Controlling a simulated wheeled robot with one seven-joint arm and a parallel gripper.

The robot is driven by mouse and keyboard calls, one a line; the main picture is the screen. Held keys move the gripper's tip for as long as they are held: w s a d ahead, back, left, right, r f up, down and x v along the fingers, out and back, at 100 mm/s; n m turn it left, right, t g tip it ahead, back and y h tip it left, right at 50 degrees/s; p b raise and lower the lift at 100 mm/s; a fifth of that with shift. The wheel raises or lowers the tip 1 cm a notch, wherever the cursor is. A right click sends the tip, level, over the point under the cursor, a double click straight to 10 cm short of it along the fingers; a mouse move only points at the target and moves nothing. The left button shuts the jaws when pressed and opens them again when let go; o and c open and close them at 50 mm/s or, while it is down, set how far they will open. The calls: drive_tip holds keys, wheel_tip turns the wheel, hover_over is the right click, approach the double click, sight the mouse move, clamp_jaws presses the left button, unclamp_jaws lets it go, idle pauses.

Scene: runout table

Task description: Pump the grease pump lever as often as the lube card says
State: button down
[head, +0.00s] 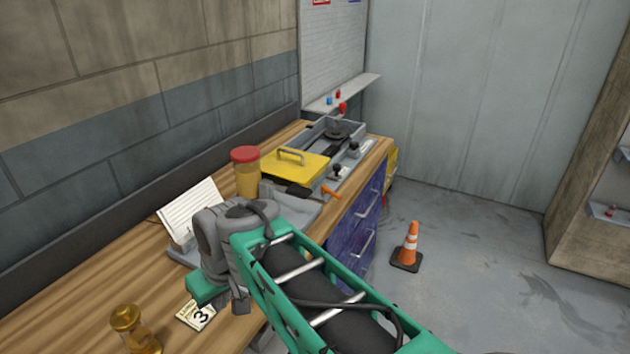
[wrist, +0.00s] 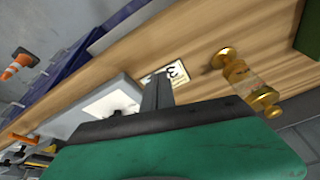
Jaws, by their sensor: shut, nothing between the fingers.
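The lube card (head: 196,316), a small pale card with a large "3" and small print I cannot read, lies on the bench. It also shows in the wrist view (wrist: 174,73), just past my fingertips. A jar of amber stuff with a red lid (head: 246,172) stands behind the grey body and looks like part of the grease pump. An orange-ended bar (head: 331,192), which may be its lever, sticks out at the right; an orange piece (wrist: 18,138) shows in the wrist view. My gripper (wrist: 157,78) is shut and empty, apart from the lever; the arm hides its fingers in the head view.
A brass-capped glass vessel (head: 132,328) stands near the bench's front left. A white sheet on a stand (head: 192,210) is behind my wrist. A cone (head: 408,247) stands on the floor.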

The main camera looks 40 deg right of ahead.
drive_tip(key=w+d+r+n+t+y+p, duration=0.1)
drive_tip(key=w+d+r+p, duration=0.1)
drive_tip(key=w+d+r, duration=0.35)
drive_tip(key=w+d+r+t+p, duration=0.1)
drive_tip(key=w+d+r+p, duration=0.15)
drive_tip(key=d, duration=0.55)
drive_tip(key=w+d+r+n+t+y+p, duration=0.1)
drive_tip(key=w+d+r, duration=0.4)
drive_tip(key=d, duration=0.2)
drive_tip(key=s+d+r+t+p, duration=0.1)
drive_tip(key=s+d, duration=0.2)
drive_tip(key=d, duration=0.3)
drive_tip(key=s+d+r+n+p, duration=0.1)
drive_tip(key=s+d, duration=0.2)
drive_tip(key=d, duration=0.3)
drive_tip(key=s+d+r+t+p, duration=0.1)
drive_tip(key=s+d, duration=0.1)
drive_tip(key=d, duration=0.4)
hover_over(307, 191)
drive_tip(key=s, duration=0.2)
wheel_tip(307, 191, down, 7)
drive_tip(key=f, duration=0.1)
drive_tip(key=d+f, duration=0.1)
drive_tip(key=shift+s+f+p, duration=0.3)
drive_tip(key=shift+f, duration=0.7)
